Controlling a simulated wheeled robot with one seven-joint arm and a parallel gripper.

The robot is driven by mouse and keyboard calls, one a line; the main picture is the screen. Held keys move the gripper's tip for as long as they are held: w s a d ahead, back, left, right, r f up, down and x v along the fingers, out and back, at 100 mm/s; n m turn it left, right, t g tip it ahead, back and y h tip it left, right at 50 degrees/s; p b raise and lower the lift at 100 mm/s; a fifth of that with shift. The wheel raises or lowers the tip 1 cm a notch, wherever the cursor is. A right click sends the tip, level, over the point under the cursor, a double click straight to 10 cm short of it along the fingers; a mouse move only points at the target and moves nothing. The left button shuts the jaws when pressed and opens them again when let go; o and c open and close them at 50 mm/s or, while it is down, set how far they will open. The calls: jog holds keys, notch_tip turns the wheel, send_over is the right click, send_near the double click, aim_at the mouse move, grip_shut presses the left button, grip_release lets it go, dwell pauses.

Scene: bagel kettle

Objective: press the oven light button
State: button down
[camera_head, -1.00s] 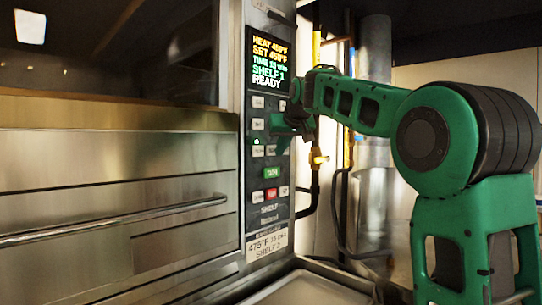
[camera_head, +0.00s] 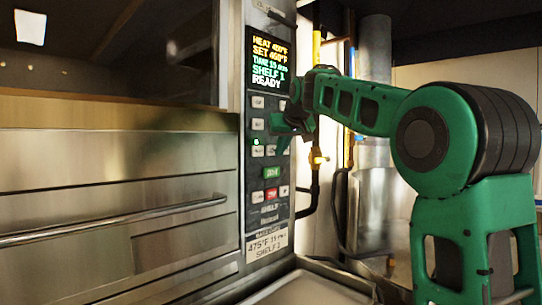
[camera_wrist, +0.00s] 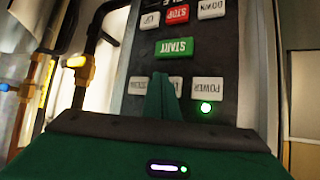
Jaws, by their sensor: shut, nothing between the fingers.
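The oven's control panel (camera_head: 268,185) stands upright at the right side of the oven, with rows of small light buttons. My gripper (camera_head: 281,146) is shut and empty in front of its middle rows. In the wrist view, the green fingers (camera_wrist: 161,80) point at the panel just under the green START button (camera_wrist: 174,48). They lie between the POWER button (camera_wrist: 207,87) and another pale button (camera_wrist: 139,83), and partly cover a button between these. I cannot read a light label on any button, nor tell whether the fingertips touch the panel. A green lamp (camera_wrist: 206,107) glows near POWER.
The panel's screen (camera_head: 269,63) shows heat, set, time, shelf 1 and ready. The oven door handle (camera_head: 120,220) runs across to the left. A yellow-handled valve and pipe (camera_head: 317,158) stand close to the panel's right side. A red STOP button (camera_wrist: 176,14) shows beyond START.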

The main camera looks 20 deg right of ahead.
jog(key=shift+w, duration=0.15)
jog(key=shift+w+a, duration=0.15)
jog(key=shift+w+a, duration=0.1)
jog(key=shift+w, duration=0.1)
dwell(0.5)
jog(key=shift+s, duration=0.15)
jog(key=shift+s+d, duration=0.3)
jog(key=shift+s, duration=0.2)
jog(key=shift+s+d, duration=0.4)
jog(key=shift+s, duration=0.5)
jog(key=shift+s+d, duration=0.35)
jog(key=shift+s, duration=0.6)
jog(key=shift+s+d, duration=0.4)
jog(key=shift+s, duration=0.5)
